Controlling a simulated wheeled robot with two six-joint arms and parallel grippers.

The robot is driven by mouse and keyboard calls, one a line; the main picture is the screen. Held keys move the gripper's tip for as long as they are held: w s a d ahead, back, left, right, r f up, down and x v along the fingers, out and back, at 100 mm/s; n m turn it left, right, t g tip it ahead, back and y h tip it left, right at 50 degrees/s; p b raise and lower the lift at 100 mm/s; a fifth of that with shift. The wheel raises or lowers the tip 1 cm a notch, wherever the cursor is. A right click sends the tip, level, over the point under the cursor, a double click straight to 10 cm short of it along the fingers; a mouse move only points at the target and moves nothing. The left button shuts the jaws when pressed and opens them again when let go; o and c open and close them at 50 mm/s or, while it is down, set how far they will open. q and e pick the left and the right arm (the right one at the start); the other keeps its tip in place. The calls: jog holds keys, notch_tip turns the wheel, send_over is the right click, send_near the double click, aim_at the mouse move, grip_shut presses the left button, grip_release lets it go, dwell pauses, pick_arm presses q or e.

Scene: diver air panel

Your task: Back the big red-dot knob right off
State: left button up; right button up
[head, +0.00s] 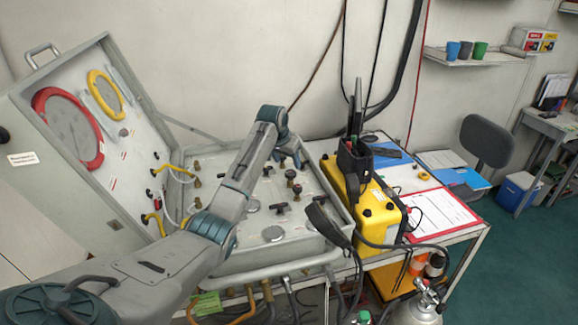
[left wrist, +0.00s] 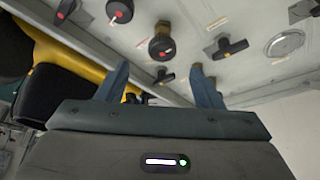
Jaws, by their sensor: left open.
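The air panel (head: 240,262) is an open grey case with black knobs and T-handles on its lower face. In the left wrist view, a thick black knob with a red mark (left wrist: 161,46) stands on a brass stem. Another round black knob with a red dot (left wrist: 120,10) is at the top edge; I cannot tell for sure which is the bigger. My left gripper (left wrist: 159,68) is open and empty, its fingertips short of the thick knob, which lies between their lines. In the head view the left gripper (head: 292,149) is over the panel's back right part. My right gripper is not in view.
T-handles (left wrist: 232,47) and (left wrist: 165,77) are close to the fingers. A yellow box (head: 375,215) with a black radio-like unit (head: 354,160) stands right of the case. The raised lid (head: 85,125) with gauges stands at left. Hoses hang along the front.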

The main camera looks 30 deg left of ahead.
aim_at(290, 172)
pick_arm(q)
jog(key=x, duration=0.2)
jog(key=p+x, duration=0.1)
jog(key=x, duration=0.3)
jog(key=shift+w+a+r+p, duration=0.1)
jog(key=shift+a+p, duration=0.2)
jog(key=shift+w+d+f, duration=0.15)
jog(key=shift+f, duration=0.3)
jog(key=shift+c, duration=0.2)
jog(key=c, duration=0.9)
